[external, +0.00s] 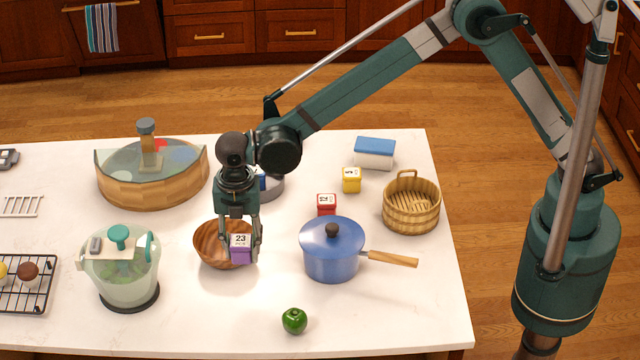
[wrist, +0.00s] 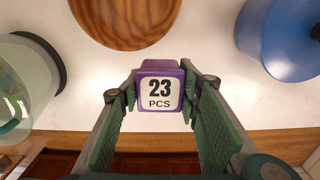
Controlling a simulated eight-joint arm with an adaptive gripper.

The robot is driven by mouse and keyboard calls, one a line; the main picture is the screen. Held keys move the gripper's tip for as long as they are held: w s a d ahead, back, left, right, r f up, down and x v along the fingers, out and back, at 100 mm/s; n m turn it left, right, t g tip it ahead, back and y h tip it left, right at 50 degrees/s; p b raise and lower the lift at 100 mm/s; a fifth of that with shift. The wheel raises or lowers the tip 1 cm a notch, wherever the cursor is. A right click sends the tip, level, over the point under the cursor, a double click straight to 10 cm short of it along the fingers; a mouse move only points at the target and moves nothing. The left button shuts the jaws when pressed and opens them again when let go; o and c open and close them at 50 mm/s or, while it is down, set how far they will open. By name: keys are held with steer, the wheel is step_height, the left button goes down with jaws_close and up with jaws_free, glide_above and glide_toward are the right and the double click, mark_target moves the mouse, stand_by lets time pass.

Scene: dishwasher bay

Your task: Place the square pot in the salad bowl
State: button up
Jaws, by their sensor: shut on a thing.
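The square pot (external: 241,254) is a small purple block-like pot with a white label reading 23 PCS. It also shows in the wrist view (wrist: 160,64), pinched between both fingertips. My gripper (external: 242,246) is shut on it and points down, also seen in the wrist view (wrist: 158,90). The salad bowl (external: 208,246) is a round brown wooden bowl, partly hidden behind my gripper and the pot in the external view. In the wrist view the bowl (wrist: 125,20) lies beyond the pot, with white counter visible between them. The pot's height above the counter is unclear.
A blue lidded saucepan (external: 331,250) with a wooden handle stands right of the bowl. A green pepper (external: 294,321) lies in front.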

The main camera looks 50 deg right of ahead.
steer(key=w+d+p, duration=0.1)
steer(key=w+d, duration=0.3)
steer(key=w, duration=0.8)
steer(key=shift+d+r, duration=0.25)
steer(key=shift+r, duration=0.1)
steer(key=shift+f+p, duration=0.3)
steer(key=shift+f, duration=2.8)
steer(key=shift+f, duration=0.1)
steer(key=shift+f, duration=1.8)
steer(key=shift+f, duration=0.15)
steer(key=o, duration=1)
steer(key=shift+c, duration=0.2)
